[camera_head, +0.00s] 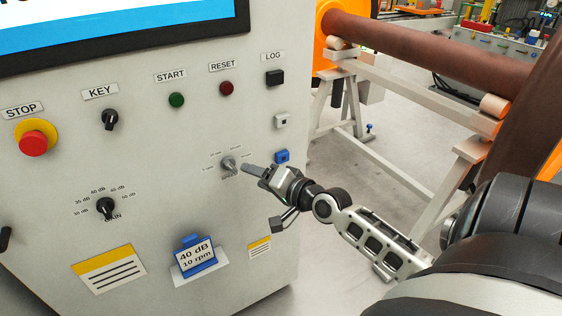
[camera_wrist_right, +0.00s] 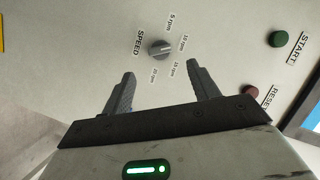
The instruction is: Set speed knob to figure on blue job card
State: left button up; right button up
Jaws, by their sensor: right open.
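The grey speed knob (camera_head: 229,165) is on the white panel face. In the right wrist view the knob (camera_wrist_right: 159,49) has marks for 5, 10, 15 and 20 rpm around it; I cannot tell surely which mark its pointer faces. The blue job card (camera_head: 195,258) low on the panel reads 40 dB and 10 rpm. My right gripper (camera_head: 247,170) is just right of the knob in the head view. In the right wrist view its open fingers (camera_wrist_right: 163,84) stand apart, with the knob beyond their tips and nothing between them. My left gripper is out of view.
The gain knob (camera_head: 106,207), key switch (camera_head: 110,119), red stop button (camera_head: 34,139), green start button (camera_head: 177,100) and dark red reset button (camera_head: 227,88) share the panel. A blue piece (camera_head: 282,156) sits at its right side. A frame (camera_head: 400,135) with a brown shaft stands at right.

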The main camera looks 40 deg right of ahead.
jog(key=v, duration=0.7)
jog(key=shift+b, duration=0.4)
jog(key=shift+s, duration=0.1)
jog(key=s+a+f+n+g, duration=0.2)
jog(key=s+a+f+n, duration=0.1)
jog(key=a+f, duration=0.3)
jog(key=s+a+f+n+g, duration=0.2)
jog(key=s+a+f+n, duration=0.2)
jog(key=a+f+n, duration=0.2)
jog(key=s+a+f+n+g+y, duration=0.1)
jog(key=s+a+f+n, duration=0.3)
jog(key=a+f, duration=0.3)
jog(key=shift+a+f+n+g, duration=0.25)
jog(key=shift+a+n+g, duration=0.15)
jog(key=shift+a, duration=0.75)
jog(key=shift+s, duration=0.1)
